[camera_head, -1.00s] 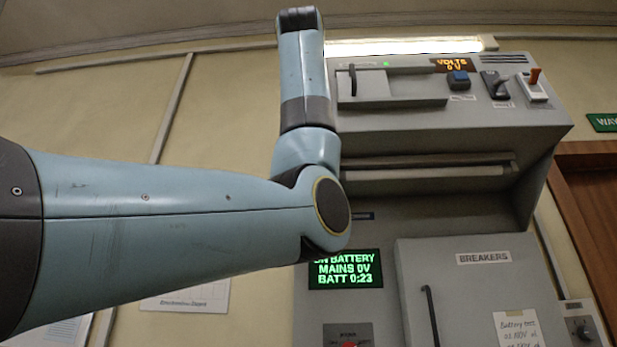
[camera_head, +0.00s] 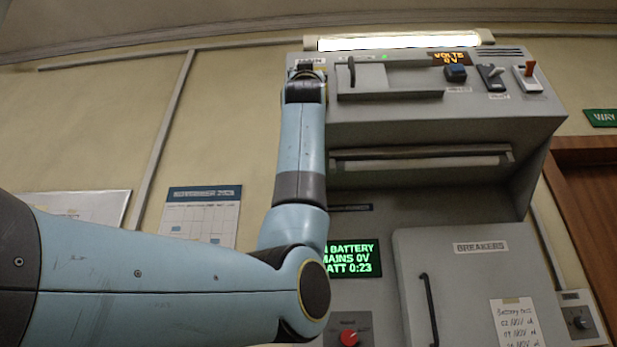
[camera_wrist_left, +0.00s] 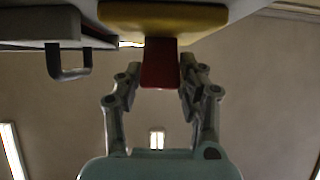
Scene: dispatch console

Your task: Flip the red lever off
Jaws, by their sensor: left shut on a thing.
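The red lever (camera_wrist_left: 160,62) hangs from a yellow base (camera_wrist_left: 165,17) in the left wrist view. My left gripper (camera_wrist_left: 160,76) has one finger on each side of the lever and is shut on it. In the head view my left arm reaches up to the left end of the grey console (camera_head: 450,120). There my wrist hides the lever and most of the gripper. My right gripper is in neither view.
A handle on a grey panel (camera_wrist_left: 70,62) is left of the lever. The console also bears a blue button (camera_head: 456,73), a grey lever (camera_head: 492,77) and an orange-red switch (camera_head: 530,70). Lower down are a red knob (camera_head: 348,338) and the breaker door (camera_head: 470,290).

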